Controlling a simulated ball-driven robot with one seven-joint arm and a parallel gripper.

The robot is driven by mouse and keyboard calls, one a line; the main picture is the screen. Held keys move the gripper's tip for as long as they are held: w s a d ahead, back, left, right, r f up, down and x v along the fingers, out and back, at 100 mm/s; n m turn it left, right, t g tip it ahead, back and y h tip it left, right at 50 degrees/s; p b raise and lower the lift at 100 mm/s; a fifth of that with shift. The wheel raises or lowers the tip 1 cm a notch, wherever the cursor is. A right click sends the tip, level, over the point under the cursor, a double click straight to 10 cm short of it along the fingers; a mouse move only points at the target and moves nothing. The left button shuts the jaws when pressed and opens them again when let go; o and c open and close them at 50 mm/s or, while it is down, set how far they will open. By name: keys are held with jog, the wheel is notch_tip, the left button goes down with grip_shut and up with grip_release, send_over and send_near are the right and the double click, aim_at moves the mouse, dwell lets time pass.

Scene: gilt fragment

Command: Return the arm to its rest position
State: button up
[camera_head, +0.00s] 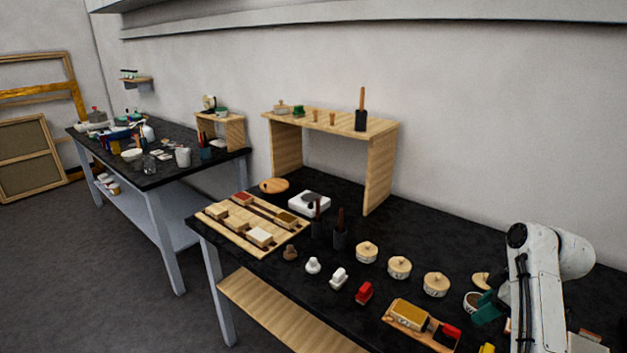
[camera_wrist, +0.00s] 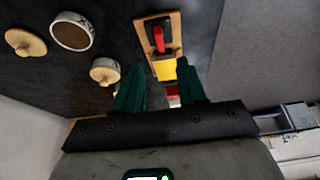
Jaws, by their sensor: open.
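My white arm reaches over the black table (camera_head: 330,262) at the right of the head view. In the wrist view, my gripper (camera_wrist: 160,82) shows two green fingers spread apart. Nothing is held between them. A yellow block (camera_wrist: 163,70) shows beyond the gap, with a wooden tray (camera_wrist: 150,28) bearing a red-and-black item behind it. In the head view a green part of my gripper shows beside the small round pots, and the rest is hidden by the arm.
Several lidded round pots (camera_head: 400,267) stand left of my arm. A red stamp-like item (camera_head: 364,292) and a wooden tray (camera_head: 389,318) with a gold block lie near the front edge. A wooden shelf stand (camera_head: 383,165) rises at the back. A second table (camera_head: 165,172) stands far left.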

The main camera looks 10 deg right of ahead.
jog(key=s+a+f, duration=0.1)
jog(key=a+f, duration=0.1)
jog(key=s+a+f+m, duration=0.1)
jog(key=s+a+f, duration=0.1)
jog(key=a+f, duration=0.1)
jog(key=s+a+f+m, duration=0.1)
jog(key=s+a+f, duration=0.1)
jog(key=f, duration=0.1)
jog(key=shift+s+a+f+g+h+b, duration=0.1)
jog(key=shift+s+a+g+h+b, duration=0.1)
jog(key=shift+s+g+h+b, duration=0.15)
jog(key=s+a+f+m, duration=0.2)
jog(key=s+a, duration=0.2)
jog(key=s, duration=0.4)
jog(key=s+a+f+m+g+h, duration=0.1)
jog(key=s+a, duration=0.3)
jog(key=s, duration=0.5)
jog(key=s+a+f+m+h+b, duration=0.1)
jog(key=s+a+f+m, duration=0.2)
jog(key=s, duration=0.5)
jog(key=shift+s+a+f+g, duration=0.35)
jog(key=shift+a+f, duration=0.15)
jog(key=shift+a, duration=0.55)
